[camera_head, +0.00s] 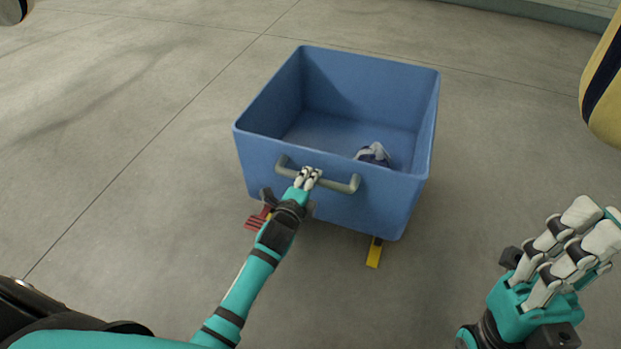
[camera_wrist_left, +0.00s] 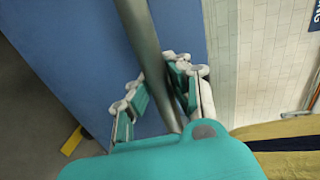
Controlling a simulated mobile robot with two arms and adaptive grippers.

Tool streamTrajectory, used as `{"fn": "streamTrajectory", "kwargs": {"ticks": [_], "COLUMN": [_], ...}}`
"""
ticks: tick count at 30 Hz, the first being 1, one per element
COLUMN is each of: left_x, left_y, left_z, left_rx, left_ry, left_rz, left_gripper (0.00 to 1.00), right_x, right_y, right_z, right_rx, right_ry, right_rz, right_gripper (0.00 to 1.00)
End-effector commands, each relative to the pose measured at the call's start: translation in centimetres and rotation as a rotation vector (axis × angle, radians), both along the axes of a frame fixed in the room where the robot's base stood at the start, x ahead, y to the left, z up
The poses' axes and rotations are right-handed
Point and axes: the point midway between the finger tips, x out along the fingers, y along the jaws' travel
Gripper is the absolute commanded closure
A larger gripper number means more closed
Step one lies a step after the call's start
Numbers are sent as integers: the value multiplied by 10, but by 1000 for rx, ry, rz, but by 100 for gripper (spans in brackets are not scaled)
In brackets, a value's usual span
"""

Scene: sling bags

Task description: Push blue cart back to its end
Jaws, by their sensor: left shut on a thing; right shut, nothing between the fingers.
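The blue cart (camera_head: 400,190) is an open box on wheels in the middle of the head view. A grey bar handle (camera_head: 342,185) runs across its near wall. My left gripper (camera_head: 308,175) is shut on the handle near its middle. The left wrist view shows the handle (camera_wrist_left: 140,35) passing between the fingers of my left gripper (camera_wrist_left: 155,85), against the cart's blue wall (camera_wrist_left: 70,50). My right gripper (camera_head: 590,225) is shut and empty, right of the cart and apart from it.
A small grey and white bag (camera_head: 374,154) lies inside the cart. A yellow pedal (camera_head: 374,253) and a red pedal (camera_head: 257,219) stick out low at the cart's near side. A yellow and black rounded object (camera_head: 605,90) stands at the right edge. The concrete floor left of the cart is clear.

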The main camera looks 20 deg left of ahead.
Motion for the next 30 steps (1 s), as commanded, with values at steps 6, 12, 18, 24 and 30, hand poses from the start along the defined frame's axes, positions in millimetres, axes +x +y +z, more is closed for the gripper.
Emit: {"fn": "streamTrajectory", "kwargs": {"ticks": [6,12,18,24,30], "left_x": [0,-1,-1,7,36], "left_y": [0,0,0,-1,-2], "left_z": [0,-1,-1,-2,-1], "left_rx": [-1,-1,-1,-1,2], "left_ry": [1,1,2,2,-2], "left_rz": [0,0,-1,-1,-1], "left_gripper": [100,100,100,100,100], "right_x": [0,0,0,0,2], "right_y": [0,0,0,0,0], "right_z": [0,0,0,-2,-8], "right_rx": [0,0,0,0,-4], "right_ry": [0,0,0,1,4], "right_rz": [0,0,0,0,-1], "right_gripper": [100,100,100,100,100]}}
